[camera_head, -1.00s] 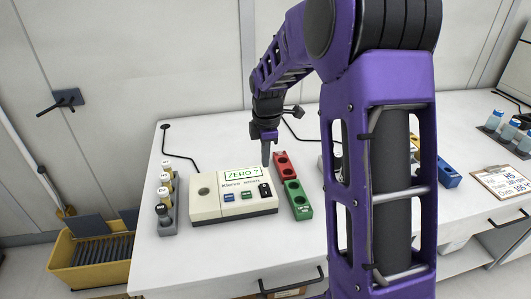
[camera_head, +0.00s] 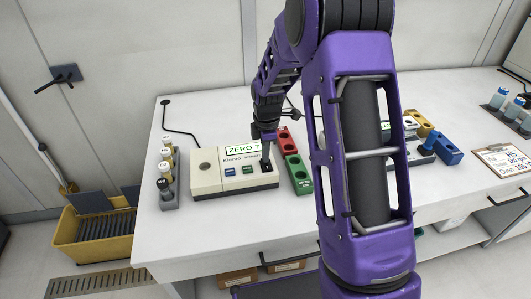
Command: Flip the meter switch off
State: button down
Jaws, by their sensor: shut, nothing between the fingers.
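The meter (camera_head: 208,184) is a cream box on the white bench, left of my arm. Its green display (camera_head: 243,149) reads "ZERO ?". Its front has a round well at the left, a blue button (camera_head: 229,171) and a green button (camera_head: 247,169). A black switch (camera_head: 267,167) sits at the right end of the panel. My gripper (camera_head: 266,147) is shut and empty, pointing down just above or at the switch. It partly covers the switch, so I cannot tell whether they touch or which way the switch is set.
A grey rack with several capped vials (camera_head: 168,175) stands left of the meter. Red (camera_head: 286,140) and green (camera_head: 298,174) blocks stand close to its right. A blue block (camera_head: 448,151) and a clipboard (camera_head: 502,159) lie farther right. The bench front is clear.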

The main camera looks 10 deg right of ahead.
jog(key=shift+s+f, duration=0.15)
jog(key=shift+f, duration=0.1)
jog(key=shift+s, duration=0.65)
jog(key=shift+r, duration=0.1)
jog(key=shift+r, duration=0.15)
jog(key=shift+r+p, duration=0.25)
jog(key=shift+p, duration=0.05)
notch_tip(320, 180, up, 13)
jog(key=s+p, duration=0.1)
jog(key=shift+s, duration=0.3)
jog(key=shift+r, duration=0.15)
